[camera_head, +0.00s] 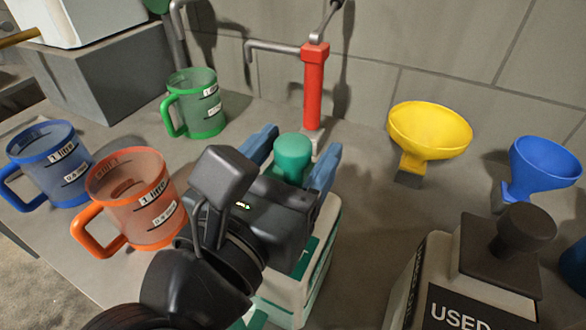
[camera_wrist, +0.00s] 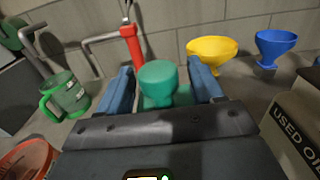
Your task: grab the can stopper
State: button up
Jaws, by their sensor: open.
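The can stopper (camera_head: 293,155) is a green knob on top of a white and green can (camera_head: 322,245). In the wrist view the stopper (camera_wrist: 158,83) stands between my gripper's two blue fingers. My gripper (camera_head: 298,152) is open, with one finger on each side of the stopper. A gap shows on both sides in the wrist view, wider on the right. My gripper's body hides much of the can.
Orange (camera_head: 135,200), blue (camera_head: 50,163) and green (camera_head: 195,103) measuring jugs stand left. A red pump (camera_head: 314,90) stands behind the can. Yellow (camera_head: 428,132) and blue (camera_head: 540,165) funnels and a used-oil can (camera_head: 465,280) with a dark stopper (camera_head: 522,230) stand right.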

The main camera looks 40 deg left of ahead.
jog(key=c, duration=1)
jog(key=shift+c, duration=0.4)
jog(key=shift+r, duration=0.1)
